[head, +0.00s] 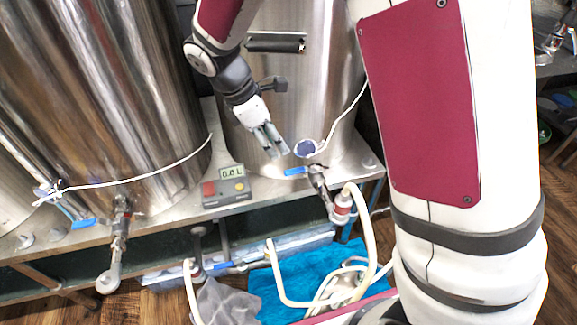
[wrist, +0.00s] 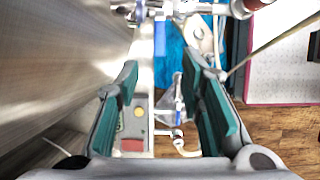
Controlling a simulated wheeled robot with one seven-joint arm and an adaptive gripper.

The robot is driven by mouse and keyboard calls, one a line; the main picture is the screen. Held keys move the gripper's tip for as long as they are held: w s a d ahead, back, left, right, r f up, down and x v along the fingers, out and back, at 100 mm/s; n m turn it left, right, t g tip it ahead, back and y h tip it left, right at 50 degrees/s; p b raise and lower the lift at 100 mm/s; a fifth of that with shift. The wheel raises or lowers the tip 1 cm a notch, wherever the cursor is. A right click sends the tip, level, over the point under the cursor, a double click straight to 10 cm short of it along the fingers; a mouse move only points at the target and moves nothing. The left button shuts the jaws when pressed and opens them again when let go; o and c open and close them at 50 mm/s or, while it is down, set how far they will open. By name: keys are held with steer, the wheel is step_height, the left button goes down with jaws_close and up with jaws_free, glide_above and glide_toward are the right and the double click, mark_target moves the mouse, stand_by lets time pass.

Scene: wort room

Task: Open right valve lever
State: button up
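The right valve (head: 318,182) sticks out low from the right steel kettle (head: 305,90). Its blue lever (head: 297,171) points left from the valve body, across the kettle's front. My gripper (head: 276,152) is just above and left of the lever, apart from it. In the wrist view my gripper (wrist: 163,82) has its two teal pads spread wide with nothing between them. The valve (wrist: 168,9) is at the top edge there, and the blue lever (wrist: 160,38) extends from it towards the gap between the fingertips.
A small meter box (head: 226,186) reading 0.0 L stands on the steel bench left of the valve. Hoses and a blue towel (head: 265,284) lie below.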

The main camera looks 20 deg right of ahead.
mark_target(293, 170)
steer(key=b+x, duration=0.3)
steer(key=x, duration=0.7)
steer(key=shift+f, duration=0.1)
jaws_close()
